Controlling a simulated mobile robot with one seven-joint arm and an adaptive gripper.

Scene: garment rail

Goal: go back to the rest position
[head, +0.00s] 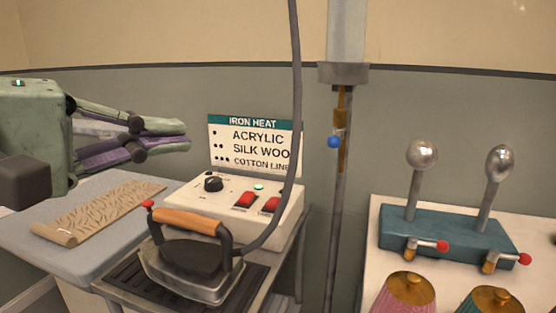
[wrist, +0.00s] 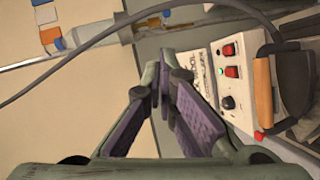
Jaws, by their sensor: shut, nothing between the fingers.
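My gripper (head: 186,136) is at the upper left of the head view, above the grey padded board and pointing right. Its green fingers with purple pads are shut and hold nothing. In the wrist view my gripper (wrist: 162,75) shows with its fingertips together. The iron (head: 190,255), with a wooden handle, rests on a dark ribbed stand below and to the right of my gripper, apart from it. The iron's handle (wrist: 263,92) also shows at the right of the wrist view.
A white control box (head: 225,205) with red switches stands behind the iron, before an "IRON HEAT" sign (head: 255,142). A patterned cloth (head: 100,212) lies on the padded board (head: 120,235). A grey hose (head: 294,90) hangs near a vertical pole (head: 335,220). A teal block (head: 445,237) with metal knobs stands right.

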